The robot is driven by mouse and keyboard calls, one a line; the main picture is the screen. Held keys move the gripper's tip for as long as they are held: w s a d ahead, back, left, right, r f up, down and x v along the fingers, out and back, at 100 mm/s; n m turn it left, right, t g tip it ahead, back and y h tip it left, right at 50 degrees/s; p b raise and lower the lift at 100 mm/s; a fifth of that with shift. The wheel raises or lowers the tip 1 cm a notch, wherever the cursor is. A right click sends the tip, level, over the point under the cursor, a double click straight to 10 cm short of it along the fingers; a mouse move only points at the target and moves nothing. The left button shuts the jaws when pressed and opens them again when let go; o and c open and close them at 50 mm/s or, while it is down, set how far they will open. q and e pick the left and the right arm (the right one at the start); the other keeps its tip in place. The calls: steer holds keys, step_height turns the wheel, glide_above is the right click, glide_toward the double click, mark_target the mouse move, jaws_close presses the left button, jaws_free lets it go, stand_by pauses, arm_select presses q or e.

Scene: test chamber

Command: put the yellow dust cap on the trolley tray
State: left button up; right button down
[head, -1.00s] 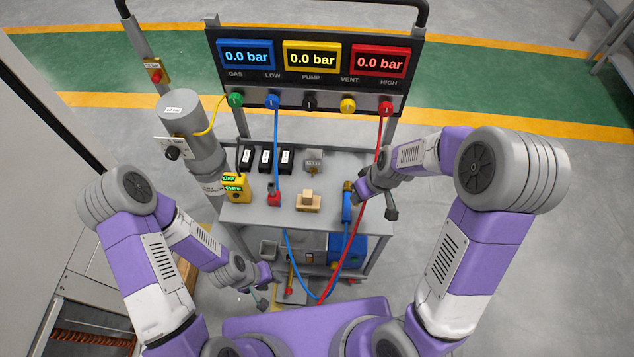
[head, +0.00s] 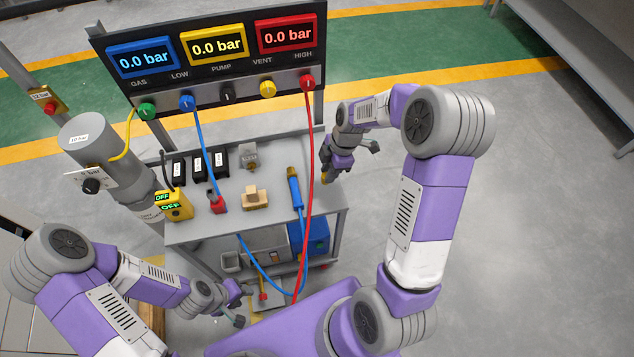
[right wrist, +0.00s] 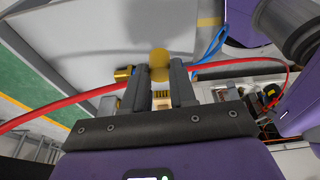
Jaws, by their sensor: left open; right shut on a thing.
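The yellow dust cap (right wrist: 160,57) is round and sits between the fingertips of my right gripper (right wrist: 160,74) in the right wrist view. My right gripper (head: 331,172) is shut on it, close above the right edge of the trolley tray (head: 235,225) in the head view. The cap shows there only as a small yellow spot (head: 327,178) under the fingers; I cannot tell whether it touches the tray. My left gripper (head: 236,307) is open and low in front of the trolley, away from the cap.
A wooden block (head: 255,199), a red-based connector (head: 217,203) and black boxes (head: 199,165) stand further left. The red hose (head: 309,180) hangs beside my right gripper. The tray's front right corner looks clear.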

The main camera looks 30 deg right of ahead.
step_height(320, 180, down, 7)
steer(key=shift+f+b, duration=0.15)
steer(key=shift+b, duration=0.85)
steer(key=shift+f, duration=0.1)
steer(key=c, duration=0.9)
jaws_free()
steer(key=shift+r, duration=0.4)
steer(key=p+v, duration=0.4)
steer(key=v, duration=0.7)
steer(key=shift+d+r, duration=0.1)
steer(key=shift+r, duration=0.2)
